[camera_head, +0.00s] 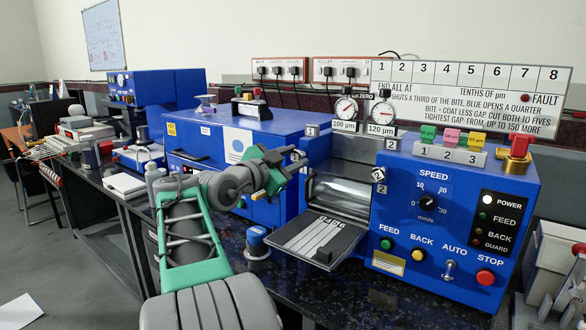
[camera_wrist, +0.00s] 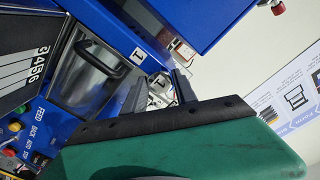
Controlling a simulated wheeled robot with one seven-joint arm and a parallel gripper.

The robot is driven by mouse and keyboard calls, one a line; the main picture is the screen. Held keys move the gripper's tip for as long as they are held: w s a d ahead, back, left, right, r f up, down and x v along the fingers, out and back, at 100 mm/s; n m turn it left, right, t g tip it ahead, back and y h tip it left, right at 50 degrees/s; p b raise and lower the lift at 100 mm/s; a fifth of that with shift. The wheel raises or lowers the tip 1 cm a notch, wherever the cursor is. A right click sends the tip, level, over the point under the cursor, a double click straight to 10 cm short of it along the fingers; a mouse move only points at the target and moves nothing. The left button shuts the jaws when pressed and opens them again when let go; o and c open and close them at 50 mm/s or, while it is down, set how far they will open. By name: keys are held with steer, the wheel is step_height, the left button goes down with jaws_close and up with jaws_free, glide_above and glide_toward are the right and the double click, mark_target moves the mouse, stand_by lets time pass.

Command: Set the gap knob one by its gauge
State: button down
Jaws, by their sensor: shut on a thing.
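My gripper (camera_head: 297,161) reaches the left side of the blue roller machine, beside the roller (camera_head: 341,193). In the wrist view its two dark fingers (camera_wrist: 157,90) are on either side of gap knob one (camera_wrist: 160,88), a pale metal piece with a tag marked 1, and they are shut on it. In the head view the gripper mostly hides this knob. A plate marked 1 (camera_head: 312,130) is just above it. The left gauge (camera_head: 345,109) has a 100 µm label, the right gauge (camera_head: 382,115) a 120 µm label. The needles are too small to read. Knob two (camera_head: 378,174) is right of the roller.
A dark slotted plate (camera_head: 308,243) juts out in front of the roller. A blue-topped round object (camera_head: 256,241) stands left of it on the dark bench. The control box (camera_head: 450,215) with buttons is at right. A large blue cabinet (camera_head: 225,150) stands behind my arm.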

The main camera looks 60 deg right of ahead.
stand_by(0.4)
steer(key=c, duration=1)
jaws_free()
steer(key=shift+o, duration=0.2)
steer(key=w+a, duration=0.1)
steer(key=a, duration=0.6)
steer(key=shift+a, duration=0.4)
steer(key=shift+w, duration=0.1)
